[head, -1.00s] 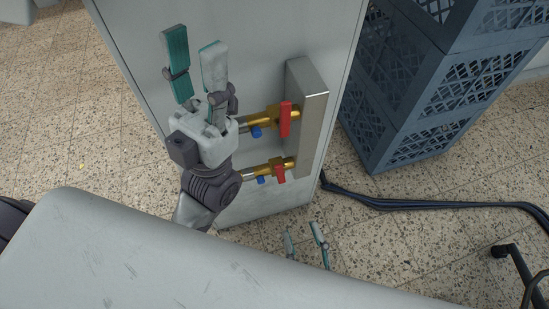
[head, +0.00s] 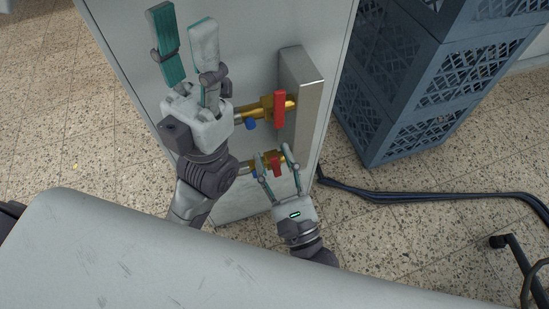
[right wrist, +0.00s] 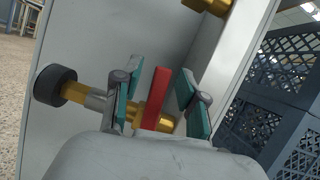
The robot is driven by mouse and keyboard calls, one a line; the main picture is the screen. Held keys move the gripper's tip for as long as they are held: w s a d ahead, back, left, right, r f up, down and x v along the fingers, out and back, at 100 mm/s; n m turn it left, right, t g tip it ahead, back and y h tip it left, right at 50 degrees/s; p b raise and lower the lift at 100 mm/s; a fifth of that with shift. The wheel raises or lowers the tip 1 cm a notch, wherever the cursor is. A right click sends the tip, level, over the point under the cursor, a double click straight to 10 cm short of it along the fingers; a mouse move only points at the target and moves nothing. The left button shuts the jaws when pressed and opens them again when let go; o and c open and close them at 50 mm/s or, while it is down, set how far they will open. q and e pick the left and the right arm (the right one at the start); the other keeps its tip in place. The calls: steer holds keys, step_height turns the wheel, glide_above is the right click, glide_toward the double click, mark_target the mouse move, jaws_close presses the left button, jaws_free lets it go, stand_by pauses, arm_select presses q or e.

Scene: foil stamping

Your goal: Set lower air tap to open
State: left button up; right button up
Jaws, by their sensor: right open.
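The lower air tap (head: 268,158) is a brass valve with a red lever on the grey cabinet's side, by a metal manifold block. Its red lever (right wrist: 158,97) stands between the two teal-padded fingers of my right gripper (right wrist: 155,95) in the right wrist view. That gripper (head: 276,163) is open around the lever, and I see gaps on both sides. The upper air tap (head: 279,108), also brass with a red lever, sits above. My left gripper (head: 186,47) is open and empty, fingers pointing up, in front of the cabinet left of the upper tap.
The metal block (head: 311,95) is close to the right of the taps. Blue-grey crates (head: 395,110) are stacked to the right. Black hoses (head: 420,200) lie on the floor. A pale grey surface (head: 150,250) fills the lower foreground.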

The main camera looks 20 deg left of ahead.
jaws_close()
steer(key=shift+a+n, duration=0.1)
steer(key=shift+n, duration=0.3)
steer(key=n, duration=0.1)
steer(key=g+y+p, duration=0.1)
steer(key=n, duration=0.1)
steer(key=shift+s+a+n+p, duration=0.25)
steer(key=shift+a+n+p, duration=0.05)
steer(key=shift+s+a+f+n+g+y+p, duration=0.25)
steer(key=shift+n+g+p, duration=0.3)
steer(key=shift+n, duration=0.5)
steer(key=shift+s+a+f+n+g+y+p, duration=0.1)
steer(key=shift+a+f+n+g+y+p, duration=0.25)
steer(key=shift+n, duration=0.75)
steer(key=shift+s+a+f+n+g+y+p, duration=0.1)
steer(key=shift+s+a+n+g+y+p, duration=0.15)
steer(key=shift+n+g+p, duration=0.6)
steer(key=shift+d+n+b, duration=0.1)
steer(key=shift+n+b, duration=0.2)
